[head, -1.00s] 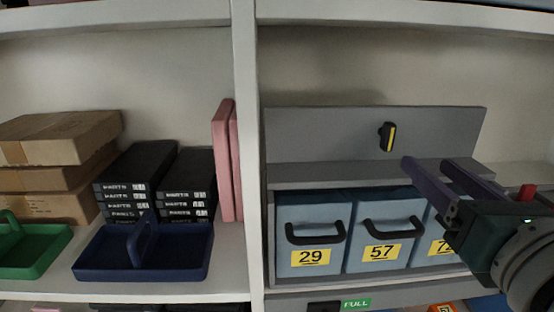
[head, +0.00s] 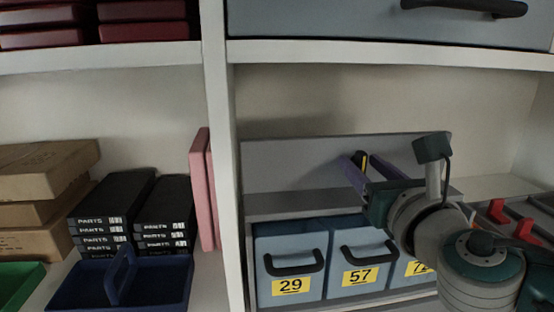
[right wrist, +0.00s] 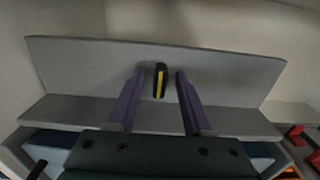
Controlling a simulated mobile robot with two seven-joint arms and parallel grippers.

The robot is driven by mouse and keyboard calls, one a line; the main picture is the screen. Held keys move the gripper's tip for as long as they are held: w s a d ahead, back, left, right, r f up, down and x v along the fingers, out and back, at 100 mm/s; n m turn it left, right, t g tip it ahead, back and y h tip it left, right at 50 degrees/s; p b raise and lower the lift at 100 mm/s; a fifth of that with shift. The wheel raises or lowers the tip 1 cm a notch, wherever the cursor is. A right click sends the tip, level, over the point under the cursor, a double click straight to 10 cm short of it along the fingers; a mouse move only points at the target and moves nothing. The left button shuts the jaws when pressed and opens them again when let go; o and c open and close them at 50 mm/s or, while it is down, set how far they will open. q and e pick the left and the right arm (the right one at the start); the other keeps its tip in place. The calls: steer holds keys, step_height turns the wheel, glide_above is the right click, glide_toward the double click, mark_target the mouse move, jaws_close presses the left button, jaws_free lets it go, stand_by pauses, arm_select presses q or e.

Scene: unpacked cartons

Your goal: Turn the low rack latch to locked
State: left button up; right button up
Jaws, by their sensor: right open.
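The latch (head: 361,161) is a small black knob with a yellow stripe on the grey back panel of the low rack (head: 290,166). In the right wrist view the latch (right wrist: 160,80) stands close to upright, tilted slightly, with the panel (right wrist: 230,75) behind it. My right gripper (head: 366,163) is open, with purple fingers pointing at the panel. In the right wrist view its fingers (right wrist: 160,82) lie to the left and right of the latch, with gaps on both sides. I cannot tell how far the fingertips are from the panel. My left gripper is not in view.
Blue bins numbered 29 (head: 291,262) and 57 (head: 357,258) stand below the panel, with a third partly behind my arm. A white upright (head: 222,150) bounds the bay on the left, and a shelf (head: 400,54) lies above. Red-handled items (head: 497,212) are at right.

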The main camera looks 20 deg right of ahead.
jaws_close()
steer(key=shift+m, duration=0.3)
stand_by(0.5)
steer(key=m+b, duration=0.2)
steer(key=m, duration=0.1)
steer(key=shift+f, duration=0.1)
steer(key=m+b, duration=0.2)
steer(key=m, duration=0.4)
steer(key=shift+d+b, duration=0.15)
steer(key=shift+b, duration=0.2)
steer(key=m+b, duration=0.1)
steer(key=m, duration=0.3)
steer(key=shift+f, duration=0.1)
steer(key=shift+m+b, duration=0.6)
steer(key=shift+m, duration=1.6)
jaws_free()
